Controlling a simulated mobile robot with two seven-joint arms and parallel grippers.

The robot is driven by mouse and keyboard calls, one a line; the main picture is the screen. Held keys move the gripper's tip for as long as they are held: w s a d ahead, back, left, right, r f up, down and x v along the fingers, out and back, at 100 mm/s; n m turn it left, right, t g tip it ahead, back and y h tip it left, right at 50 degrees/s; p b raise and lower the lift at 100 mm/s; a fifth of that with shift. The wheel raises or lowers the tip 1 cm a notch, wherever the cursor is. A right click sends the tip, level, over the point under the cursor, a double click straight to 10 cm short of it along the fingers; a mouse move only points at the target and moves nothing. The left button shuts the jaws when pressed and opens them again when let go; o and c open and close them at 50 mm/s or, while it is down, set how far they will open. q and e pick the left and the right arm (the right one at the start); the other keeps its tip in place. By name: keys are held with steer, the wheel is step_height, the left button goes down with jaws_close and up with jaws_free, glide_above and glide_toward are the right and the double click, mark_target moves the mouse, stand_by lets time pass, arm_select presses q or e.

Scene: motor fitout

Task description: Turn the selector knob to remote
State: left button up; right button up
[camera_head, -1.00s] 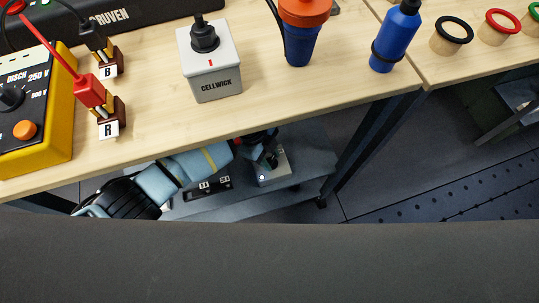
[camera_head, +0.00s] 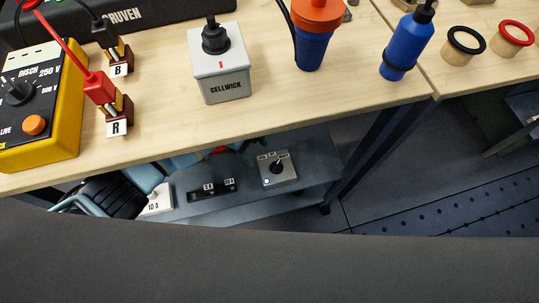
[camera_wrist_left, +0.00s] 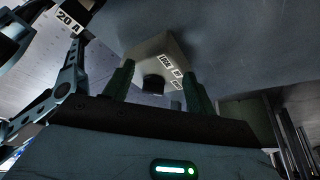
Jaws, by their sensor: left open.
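The selector box is a small grey box (camera_head: 279,179) on the lower shelf, with a black knob (camera_head: 276,167) on its top face. A row of small labels lies along the box's far edge, too small to read in the head view. The knob's handle seems to lean to the upper right, but I cannot tell its exact setting. In the left wrist view the box (camera_wrist_left: 150,48) and its knob (camera_wrist_left: 153,84) lie beyond my left gripper (camera_wrist_left: 158,70). Its two fingers are apart, with nothing held. In the head view this gripper is mostly hidden under the table edge, left of the box.
The workbench top (camera_head: 160,120) overhangs the lower shelf (camera_head: 310,172). A black block with labels (camera_head: 212,190) and a white box marked 10 A (camera_head: 158,201) stand left of the selector box. A table leg (camera_head: 375,140) stands to the right.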

arm_select(q)
steer(key=w+a, duration=0.2)
steer(key=a, duration=0.3)
steer(key=shift+w+a+b, duration=0.15)
steer(key=shift+w+b, duration=0.2)
steer(key=shift+w, duration=0.05)
steer(key=shift+s, duration=0.15)
